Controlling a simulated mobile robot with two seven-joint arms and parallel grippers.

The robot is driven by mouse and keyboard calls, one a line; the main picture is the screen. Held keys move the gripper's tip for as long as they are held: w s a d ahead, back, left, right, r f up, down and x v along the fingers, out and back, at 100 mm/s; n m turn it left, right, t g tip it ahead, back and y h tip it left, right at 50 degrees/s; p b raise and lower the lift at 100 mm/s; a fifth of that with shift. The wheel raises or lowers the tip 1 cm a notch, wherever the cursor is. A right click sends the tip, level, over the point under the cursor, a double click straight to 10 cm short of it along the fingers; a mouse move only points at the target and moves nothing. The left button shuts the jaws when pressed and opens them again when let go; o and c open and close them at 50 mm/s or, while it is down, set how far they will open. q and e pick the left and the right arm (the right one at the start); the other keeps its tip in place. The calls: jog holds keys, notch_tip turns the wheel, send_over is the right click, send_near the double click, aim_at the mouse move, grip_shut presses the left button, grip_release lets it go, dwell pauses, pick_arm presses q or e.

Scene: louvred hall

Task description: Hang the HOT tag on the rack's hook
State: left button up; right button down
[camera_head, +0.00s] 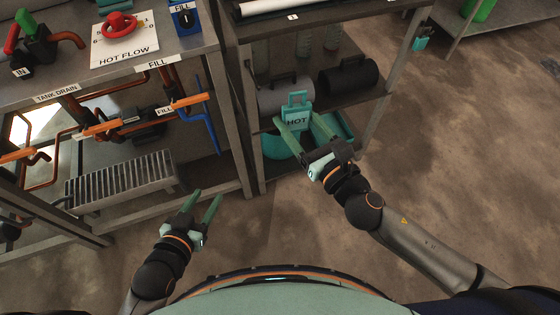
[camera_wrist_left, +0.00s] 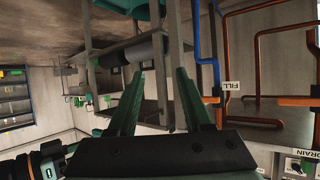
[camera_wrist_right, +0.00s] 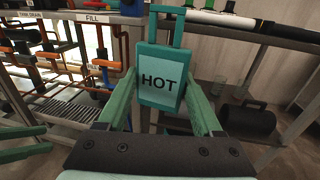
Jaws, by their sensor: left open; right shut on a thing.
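The HOT tag (camera_head: 297,118) is teal with a pale face, black letters and an open loop on top. My right gripper (camera_head: 298,124) is shut on it and holds it upright in front of the rack (camera_head: 247,115). In the right wrist view the tag (camera_wrist_right: 161,82) stands between the fingers, lettering facing the camera, loop up. A small teal item (camera_head: 420,43) hangs at the rack's upper right post; I cannot make out a hook there. My left gripper (camera_head: 208,198) is open and empty, low in front of the pipe bench. The left wrist view shows its spread fingers (camera_wrist_left: 155,90).
Dark cylinders (camera_head: 347,78) lie on the rack's middle shelf, and a teal bin (camera_head: 275,146) is below, partly hidden. The pipe bench (camera_head: 100,90) with valves, orange pipes and a grate (camera_head: 120,180) stands at left. Floor (camera_head: 460,150) at right is clear.

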aim_at(253, 76)
jog(key=a+f+n+g+y+b, duration=0.1)
jog(key=a+f+y+b, duration=0.2)
jog(key=f, duration=0.4)
pick_arm(q)
jog(key=shift+w+d+f+t+h+b, duration=0.15)
jog(key=shift+w+f+t+b, duration=0.15)
jog(key=shift+f, duration=0.25)
jog(key=shift+w+d+f+t+h+b, duration=0.1)
jog(key=shift+w+f+h+b, duration=0.05)
jog(key=shift+w+f, duration=0.3)
pick_arm(e)
jog(key=w+a+f, duration=0.1)
jog(key=w+a, duration=0.2)
jog(key=w, duration=0.5)
jog(key=shift+n+h, duration=0.3)
jog(key=shift+n, duration=0.1)
pick_arm(q)
jog(key=shift+s, duration=0.1)
pick_arm(e)
jog(key=shift+a, duration=0.1)
pick_arm(q)
jog(key=shift+r, duration=0.1)
jog(key=shift+f+b, duration=0.85)
jog(key=shift+f, duration=0.1)
pick_arm(e)
jog(key=w+a, duration=0.2)
jog(key=w, duration=0.5)
jog(key=shift+w+a, duration=0.15)
jog(key=shift+w, duration=0.05)
